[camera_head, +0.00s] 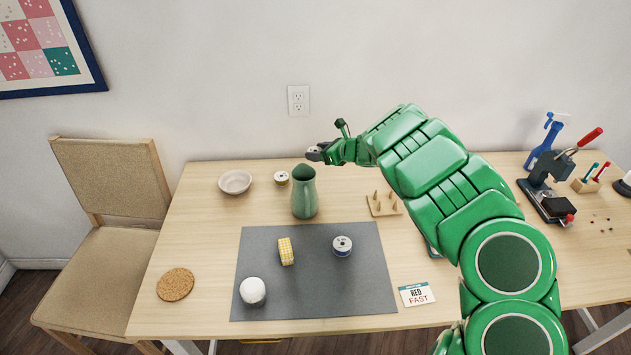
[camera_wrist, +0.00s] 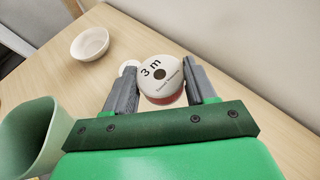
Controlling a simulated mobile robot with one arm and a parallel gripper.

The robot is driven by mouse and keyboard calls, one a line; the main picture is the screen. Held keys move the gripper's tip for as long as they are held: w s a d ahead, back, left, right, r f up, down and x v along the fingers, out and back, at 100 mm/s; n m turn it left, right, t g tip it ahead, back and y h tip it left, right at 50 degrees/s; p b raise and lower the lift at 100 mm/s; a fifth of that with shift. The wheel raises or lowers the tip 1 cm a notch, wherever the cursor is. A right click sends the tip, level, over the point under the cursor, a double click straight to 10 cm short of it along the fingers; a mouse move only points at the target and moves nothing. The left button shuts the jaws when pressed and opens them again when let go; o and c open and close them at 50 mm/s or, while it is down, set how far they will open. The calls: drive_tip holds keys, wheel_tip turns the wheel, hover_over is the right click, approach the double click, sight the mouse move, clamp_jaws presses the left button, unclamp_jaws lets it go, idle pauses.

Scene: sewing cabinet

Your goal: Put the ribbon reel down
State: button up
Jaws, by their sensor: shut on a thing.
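My gripper (camera_head: 318,152) is above the back of the table, just behind and right of the green pitcher's mouth. In the wrist view its fingers (camera_wrist: 161,78) are shut on a ribbon reel (camera_wrist: 158,72) with a white face marked "3 m" and a red edge. The held reel cannot be made out clearly in the head view. A second reel (camera_head: 281,178) lies on the table left of the pitcher; in the wrist view it is partly hidden behind the held one. A third reel (camera_head: 342,245) lies on the grey mat (camera_head: 310,290).
The green pitcher (camera_head: 304,195) stands close to my gripper, also at left in the wrist view (camera_wrist: 28,135). A white bowl (camera_head: 235,182) is further left. A pegged wooden board (camera_head: 384,205) lies right of the pitcher.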

sight(319, 182)
drive_tip(key=shift+f, duration=5.1)
drive_tip(key=shift+f, duration=0.15)
drive_tip(key=o, duration=1)
drive_tip(key=shift+s+d+r, duration=0.1)
drive_tip(key=shift+d+r, duration=0.05)
drive_tip(key=shift+r, duration=0.05)
drive_tip(key=shift+v, duration=5.8)
drive_tip(key=shift+r, duration=0.1)
